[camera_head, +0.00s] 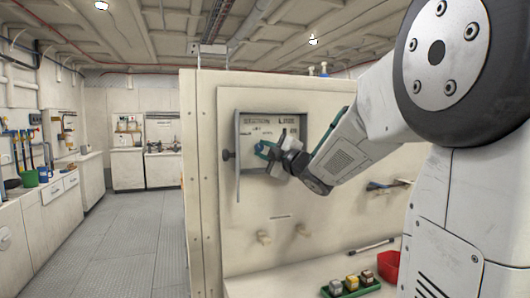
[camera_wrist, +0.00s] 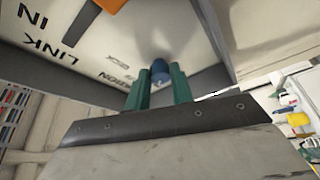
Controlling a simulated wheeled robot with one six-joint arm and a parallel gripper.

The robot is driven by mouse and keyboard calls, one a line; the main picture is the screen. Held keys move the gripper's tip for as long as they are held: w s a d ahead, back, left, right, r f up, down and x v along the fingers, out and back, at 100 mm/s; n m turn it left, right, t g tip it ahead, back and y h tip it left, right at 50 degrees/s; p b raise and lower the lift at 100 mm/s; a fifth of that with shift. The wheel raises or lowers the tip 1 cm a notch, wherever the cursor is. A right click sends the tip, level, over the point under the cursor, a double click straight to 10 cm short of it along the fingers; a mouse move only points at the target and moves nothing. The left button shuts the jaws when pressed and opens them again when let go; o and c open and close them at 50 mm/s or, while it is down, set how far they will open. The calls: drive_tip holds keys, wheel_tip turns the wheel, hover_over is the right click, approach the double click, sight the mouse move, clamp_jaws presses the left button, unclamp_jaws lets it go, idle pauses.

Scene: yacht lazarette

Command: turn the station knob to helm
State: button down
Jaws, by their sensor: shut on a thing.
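The station knob (camera_wrist: 160,68), a small blue knob on the pale panel, shows in the wrist view between the two green fingers of my gripper (camera_wrist: 158,88). The fingers are shut on it. Small dark labels (camera_wrist: 118,80) are printed on the panel beside the knob, upside down and too blurred to read surely. In the head view my gripper (camera_head: 266,150) reaches into the recessed control panel (camera_head: 262,200). The arm's end hides the knob there, so its pointing direction cannot be told.
A grey door (camera_head: 238,165) stands open at the recess's left edge. An orange part (camera_wrist: 108,4) and "LINK IN" lettering are near the knob. The left aisle is clear.

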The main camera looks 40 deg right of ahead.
drive_tip(key=shift+n+g, duration=0.4)
drive_tip(key=shift+n, duration=0.7)
drive_tip(key=c, duration=1.2)
unclamp_jaws()
drive_tip(key=shift+r, duration=0.1)
drive_tip(key=shift+s, duration=0.1)
drive_tip(key=s, duration=0.7)
drive_tip(key=shift+s+d+f, duration=0.3)
drive_tip(key=shift+d+f, duration=0.1)
